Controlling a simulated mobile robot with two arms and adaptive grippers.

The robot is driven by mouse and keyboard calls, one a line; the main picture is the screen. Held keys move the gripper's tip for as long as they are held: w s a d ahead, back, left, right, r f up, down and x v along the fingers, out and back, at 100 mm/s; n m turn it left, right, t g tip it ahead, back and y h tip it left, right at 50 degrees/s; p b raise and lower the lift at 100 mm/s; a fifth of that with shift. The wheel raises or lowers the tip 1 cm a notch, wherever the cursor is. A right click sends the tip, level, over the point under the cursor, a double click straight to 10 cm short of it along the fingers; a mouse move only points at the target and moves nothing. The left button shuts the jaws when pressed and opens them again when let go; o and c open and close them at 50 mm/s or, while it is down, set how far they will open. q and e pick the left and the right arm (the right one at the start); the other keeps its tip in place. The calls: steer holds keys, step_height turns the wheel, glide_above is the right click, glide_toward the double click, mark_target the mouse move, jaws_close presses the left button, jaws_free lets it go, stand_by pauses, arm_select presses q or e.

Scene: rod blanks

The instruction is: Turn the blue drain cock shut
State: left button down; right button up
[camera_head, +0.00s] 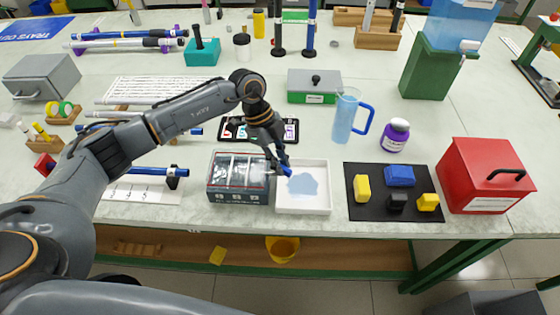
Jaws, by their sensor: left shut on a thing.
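A dark box with a clear top (238,178) stands near the front edge of the table. A shallow white tray (322,205) sits against its right side, with a pale blue patch (303,185) like liquid on its floor. My left gripper (284,168) reaches down to where box and tray meet. It is shut on a small blue part, which I take to be the blue drain cock (287,173). The fingers hide most of it, so I cannot tell how far it is turned. My right gripper is not in view.
A black mat (361,211) with yellow, blue and black blocks lies right of the tray, then a red box (486,176). A blue jug (346,115) and a purple bottle (396,135) stand behind. A green box (313,97) stands behind the tray.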

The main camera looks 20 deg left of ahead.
arm_select(q)
steer(key=shift+m, duration=0.3)
steer(key=shift+m+g+y+b, duration=0.3)
steer(key=shift+m+g+b, duration=0.15)
steer(key=shift+m, duration=0.55)
steer(key=m+g+b, duration=0.1)
steer(key=m, duration=0.2)
steer(key=shift+s+m+y+b, duration=0.1)
steer(key=shift+m+y+b, duration=0.25)
steer(key=shift+m+y, duration=0.05)
steer(key=m+g+y+b, duration=0.1)
steer(key=m+b, duration=0.1)
steer(key=m, duration=0.1)
steer(key=shift+a+m, duration=0.15)
steer(key=shift+m, duration=0.25)
steer(key=shift+m+y+b, duration=0.35)
steer(key=shift+m+y, duration=0.05)
steer(key=shift+m, duration=0.4)
steer(key=shift+r, duration=0.1)
steer(key=c, duration=1.3)
jaws_free()
steer(key=shift+s, duration=0.1)
